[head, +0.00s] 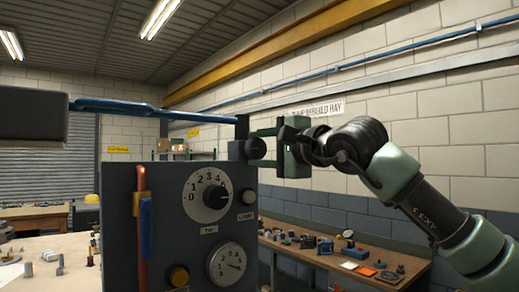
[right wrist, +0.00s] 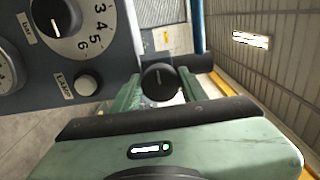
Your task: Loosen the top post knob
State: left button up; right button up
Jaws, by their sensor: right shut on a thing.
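The top post knob (head: 256,148) is round and black, on the dark post at the upper right corner of the grey panel box. It also shows in the right wrist view (right wrist: 163,84), with a pale mark on its face. My right gripper (head: 264,148) comes in from the right and is shut on this knob. In the right wrist view its green fingers (right wrist: 160,92) lie on either side of the knob. My left gripper is not in view.
The panel box (head: 125,235) carries a numbered dial (head: 208,195), a gauge (head: 227,263) and a small lamp knob (head: 249,197). A blue bar (head: 150,109) runs left from the post to a dark block (head: 32,116). A workbench (head: 340,262) with small parts stands behind right.

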dwell(0.3)
jog(key=o, duration=1.3)
jog(key=shift+o, duration=0.2)
jog(key=shift+s+d+f+b, duration=0.1)
jog(key=shift+s+d+b, duration=0.05)
jog(key=shift+s+b, duration=0.15)
jog(key=b+v, duration=0.3)
jog(key=v, duration=0.4)
jog(key=shift+b, duration=0.4)
